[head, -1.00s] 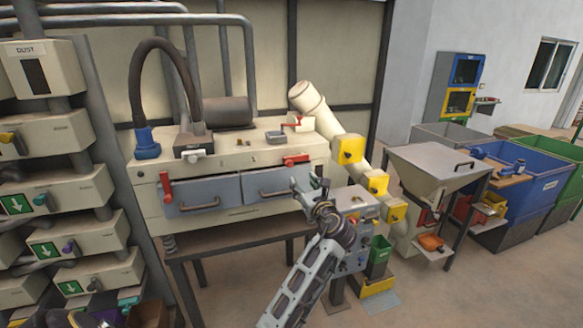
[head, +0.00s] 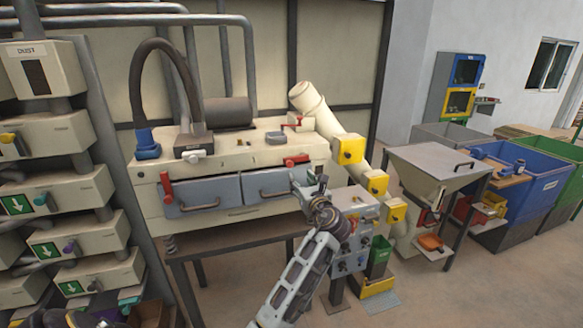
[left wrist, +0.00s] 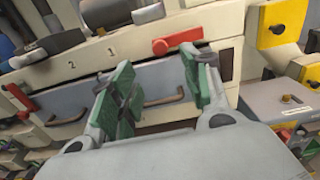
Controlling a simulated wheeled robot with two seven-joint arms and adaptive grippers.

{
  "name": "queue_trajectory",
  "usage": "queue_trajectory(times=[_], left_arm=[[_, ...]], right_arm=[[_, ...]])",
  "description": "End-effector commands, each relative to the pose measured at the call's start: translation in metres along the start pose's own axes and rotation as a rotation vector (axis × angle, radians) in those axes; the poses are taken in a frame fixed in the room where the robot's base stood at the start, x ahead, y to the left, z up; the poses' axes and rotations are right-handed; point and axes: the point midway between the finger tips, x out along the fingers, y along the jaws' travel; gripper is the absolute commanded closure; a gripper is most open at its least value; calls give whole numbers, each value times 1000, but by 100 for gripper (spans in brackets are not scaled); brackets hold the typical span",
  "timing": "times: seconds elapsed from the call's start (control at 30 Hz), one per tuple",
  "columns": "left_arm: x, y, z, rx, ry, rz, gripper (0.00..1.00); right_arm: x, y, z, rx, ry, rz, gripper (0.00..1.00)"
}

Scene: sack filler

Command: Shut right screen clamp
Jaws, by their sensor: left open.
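The left screen clamp (head: 166,187) is a red lever hanging upright at the left drawer's edge. My left gripper (head: 310,184) is in front of the machine's right end, below and a little right of the right clamp. In the left wrist view its green-padded fingers (left wrist: 162,78) are apart with nothing between them. My right gripper is out of view.
A yellow-boxed pipe (head: 348,149) stands close right of the machine. A small control stand (head: 350,205) is just right of and below my gripper. The drawer handle (left wrist: 165,97) shows between my fingers. A rack (head: 55,190) stands left.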

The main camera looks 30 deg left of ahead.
Motion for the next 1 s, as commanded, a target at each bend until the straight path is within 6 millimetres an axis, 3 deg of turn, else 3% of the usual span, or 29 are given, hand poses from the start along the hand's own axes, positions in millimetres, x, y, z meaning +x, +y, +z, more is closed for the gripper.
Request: queue_trajectory(times=[0.6,1.0], left_arm=[[81,0,2,1,-1,1,52],[110,0,0,-1,0,0,52]], right_arm=[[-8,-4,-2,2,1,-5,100],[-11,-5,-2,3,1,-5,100]])
